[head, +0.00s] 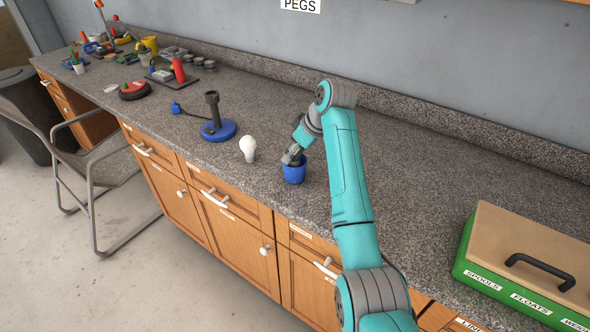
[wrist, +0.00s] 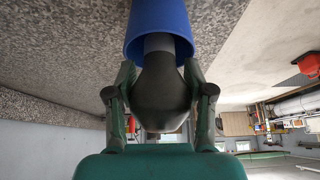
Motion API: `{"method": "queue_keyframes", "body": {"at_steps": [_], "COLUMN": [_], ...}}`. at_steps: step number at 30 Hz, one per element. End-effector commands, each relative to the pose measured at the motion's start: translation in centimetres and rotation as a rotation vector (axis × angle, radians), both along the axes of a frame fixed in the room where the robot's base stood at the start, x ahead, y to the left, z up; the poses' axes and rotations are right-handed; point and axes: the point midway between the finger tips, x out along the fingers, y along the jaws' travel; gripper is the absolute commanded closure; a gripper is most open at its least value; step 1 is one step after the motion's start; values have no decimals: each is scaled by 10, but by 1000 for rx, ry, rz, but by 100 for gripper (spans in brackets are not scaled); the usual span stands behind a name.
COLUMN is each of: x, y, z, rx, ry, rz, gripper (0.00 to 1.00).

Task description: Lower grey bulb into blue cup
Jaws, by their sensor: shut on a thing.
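The blue cup (head: 294,174) stands upright near the front edge of the counter in the head view. In the wrist view the cup (wrist: 160,22) is at the top, its open mouth facing my gripper. My gripper (wrist: 160,78) is shut on the dark grey bulb (wrist: 160,98), with one finger on each side. The bulb's paler neck (wrist: 159,43) reaches into the cup's mouth, and its rounded body is outside the rim. In the head view my gripper (head: 292,156) is right above the cup; the bulb is hard to make out there.
A white bulb (head: 248,149) stands just left of the cup. A blue-based stand with a dark socket (head: 217,119) is further left. A green box with a tan lid (head: 533,251) sits at right. The counter between cup and box is clear, apart from my arm above it.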

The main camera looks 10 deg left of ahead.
Motion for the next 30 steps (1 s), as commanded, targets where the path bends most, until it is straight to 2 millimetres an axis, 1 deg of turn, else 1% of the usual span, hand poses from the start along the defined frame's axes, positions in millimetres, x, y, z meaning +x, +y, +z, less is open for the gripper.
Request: {"method": "queue_keyframes", "body": {"at_steps": [11, 12, 14, 15, 25, 28, 30], "x": [0, 0, 0, 0, 0, 0, -2], "y": [0, 0, 0, 0, 0, -3, -7], "z": [-2, -2, -2, -2, -2, 4, 11], "rx": [0, 0, 0, 0, 0, 1, 1], "ry": [0, 0, 0, 0, 0, -1, -1], "rz": [0, 0, 0, 0, 0, 0, 0], "gripper": [100, 42, 27, 18, 18, 18, 18]}}
